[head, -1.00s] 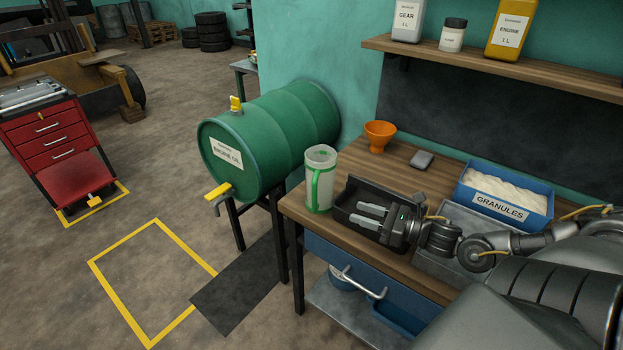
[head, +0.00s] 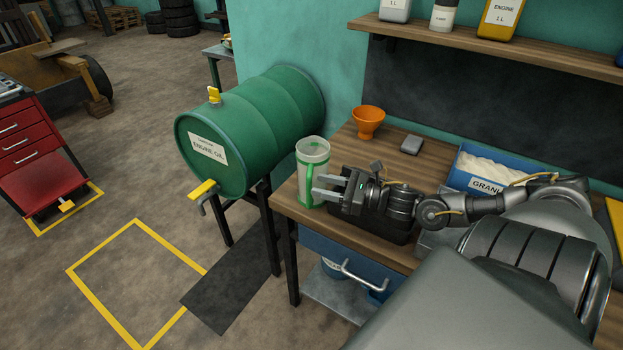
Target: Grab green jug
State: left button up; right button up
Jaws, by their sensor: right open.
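The green jug (head: 311,160) is a translucent whitish measuring jug with green markings and a green handle. It stands upright on the left end of the wooden workbench (head: 430,166). My right gripper (head: 318,188) comes in from the right, with its two fingers spread and pointing left at the jug's lower half. The fingers overlap the jug and its handle in the picture. I cannot tell whether they touch it. My left gripper is not in view.
A black tray (head: 378,230) lies under my right gripper. An orange funnel (head: 368,120), a grey box (head: 411,145) and a blue granules bin (head: 468,182) stand behind. A green engine oil drum (head: 262,125) on a stand is left of the bench. A shelf (head: 480,45) hangs above.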

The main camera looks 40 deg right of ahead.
aim_at(303, 182)
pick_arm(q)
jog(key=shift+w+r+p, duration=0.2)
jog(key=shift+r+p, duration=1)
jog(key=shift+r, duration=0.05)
pick_arm(e)
jog(key=x, duration=0.6)
jog(key=shift+a+f, duration=0.1)
grip_shut()
